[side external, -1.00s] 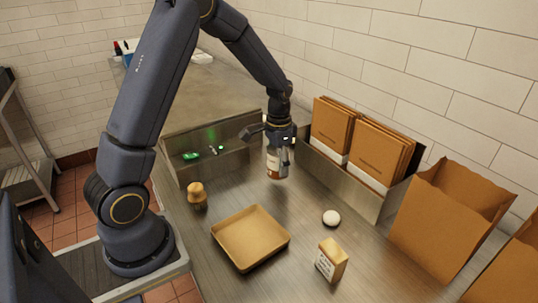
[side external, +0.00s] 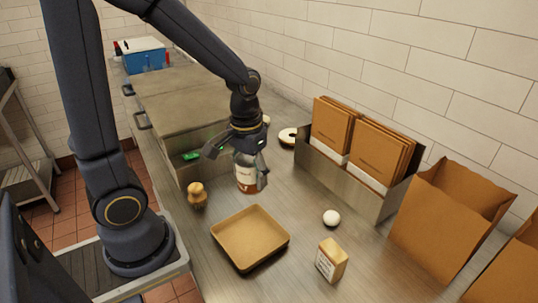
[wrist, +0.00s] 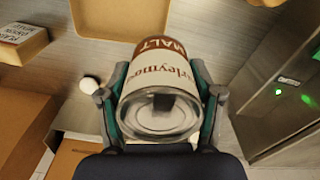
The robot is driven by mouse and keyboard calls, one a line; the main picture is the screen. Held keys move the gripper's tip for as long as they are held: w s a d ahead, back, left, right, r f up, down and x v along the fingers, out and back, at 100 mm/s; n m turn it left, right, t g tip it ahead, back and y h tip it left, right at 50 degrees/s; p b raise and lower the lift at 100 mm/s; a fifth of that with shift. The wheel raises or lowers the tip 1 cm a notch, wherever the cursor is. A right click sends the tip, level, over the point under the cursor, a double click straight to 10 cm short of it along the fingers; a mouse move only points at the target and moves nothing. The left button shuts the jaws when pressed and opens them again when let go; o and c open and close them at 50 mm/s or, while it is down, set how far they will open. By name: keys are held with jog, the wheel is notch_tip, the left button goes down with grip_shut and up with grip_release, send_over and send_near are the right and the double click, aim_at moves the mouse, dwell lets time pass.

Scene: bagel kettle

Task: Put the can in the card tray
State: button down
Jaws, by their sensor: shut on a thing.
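The can (side external: 246,174), with a white and brown label, is held in my gripper (side external: 238,163) above the steel counter. In the wrist view the can (wrist: 161,85) lies between both fingers of my gripper (wrist: 160,103), its metal end towards the camera and its label reading MALT. The card tray (side external: 250,238), a shallow square tan tray, lies on the counter in front of and below the can in the side view. In the wrist view a corner of the card tray (wrist: 105,18) shows at the top, partly hidden by the can.
A tan figure-like object (side external: 197,195) stands left of the tray. A white ball (side external: 331,218) and a small labelled box (side external: 331,260) lie to its right. A metal rack of brown folders (side external: 350,180) and paper bags (side external: 450,220) line the wall. A steel cabinet (side external: 180,110) stands behind.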

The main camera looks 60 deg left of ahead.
jog(key=m, duration=0.2)
send_over(261, 234)
notch_tip(261, 234, down, 2)
jog(key=shift+f, duration=3.65)
jog(key=shift+c, duration=1)
grip_release()
jog(key=shift+f, duration=0.1)
jog(key=s+a+r+t, duration=0.1)
jog(key=s+r+t, duration=0.1)
jog(key=r, duration=0.9)
jog(key=s+a+r+m+t, duration=0.1)
jog(key=s+a+r+t, duration=0.1)
jog(key=r, duration=0.9)
jog(key=shift+s+a+t, duration=0.25)
jog(key=shift+s+t, duration=0.2)
jog(key=shift+t, duration=0.25)
jog(key=shift+r, duration=0.1)
